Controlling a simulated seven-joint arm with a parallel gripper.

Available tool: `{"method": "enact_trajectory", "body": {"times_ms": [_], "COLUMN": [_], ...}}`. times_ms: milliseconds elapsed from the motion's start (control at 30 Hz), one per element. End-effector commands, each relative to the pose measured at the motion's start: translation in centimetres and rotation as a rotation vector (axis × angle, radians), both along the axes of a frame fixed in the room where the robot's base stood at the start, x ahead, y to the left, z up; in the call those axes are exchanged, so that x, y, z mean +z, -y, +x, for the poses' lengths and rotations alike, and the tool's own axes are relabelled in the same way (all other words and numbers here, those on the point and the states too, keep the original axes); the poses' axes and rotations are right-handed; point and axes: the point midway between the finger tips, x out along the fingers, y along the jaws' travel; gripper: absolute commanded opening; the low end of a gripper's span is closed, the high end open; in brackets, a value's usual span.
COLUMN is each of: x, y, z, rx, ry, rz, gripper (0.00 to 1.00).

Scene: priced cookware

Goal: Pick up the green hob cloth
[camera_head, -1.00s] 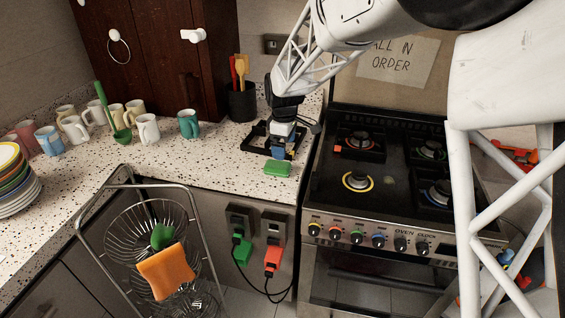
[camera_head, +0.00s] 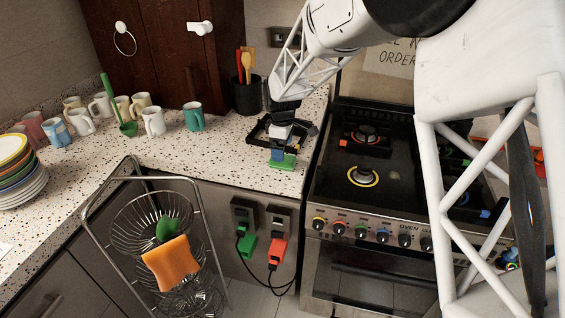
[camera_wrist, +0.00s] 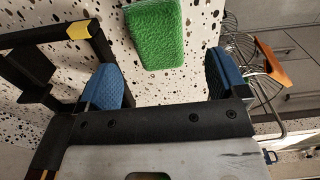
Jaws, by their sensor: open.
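The green hob cloth (camera_head: 283,162) is a small folded green pad lying flat on the speckled worktop near its front edge, left of the cooker. In the wrist view the cloth (camera_wrist: 155,33) lies just beyond and between my two blue fingertips, nearer the left one, and appears untouched. My gripper (camera_head: 278,154) is over the cloth in the head view and hides its back part. The open, empty jaws (camera_wrist: 166,84) also show in the wrist view.
A black pan-support grate (camera_head: 258,134) lies close behind and beside my gripper; its bar (camera_wrist: 40,38) shows at left in the wrist view. The cooker (camera_head: 360,195) stands to the right. Several mugs (camera_head: 153,121) stand to the left. A wire basket stand (camera_head: 150,215) is in front.

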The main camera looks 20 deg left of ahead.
Motion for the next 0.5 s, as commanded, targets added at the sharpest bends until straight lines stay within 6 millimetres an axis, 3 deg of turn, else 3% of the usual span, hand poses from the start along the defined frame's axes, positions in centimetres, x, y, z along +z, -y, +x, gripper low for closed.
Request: {"method": "enact_trajectory", "body": {"times_ms": [500], "x": [-1.03], "y": [0.04], "z": [0.06], "rx": [0.000], "ry": [0.000], "rz": [0.000], "gripper": [0.92]}}
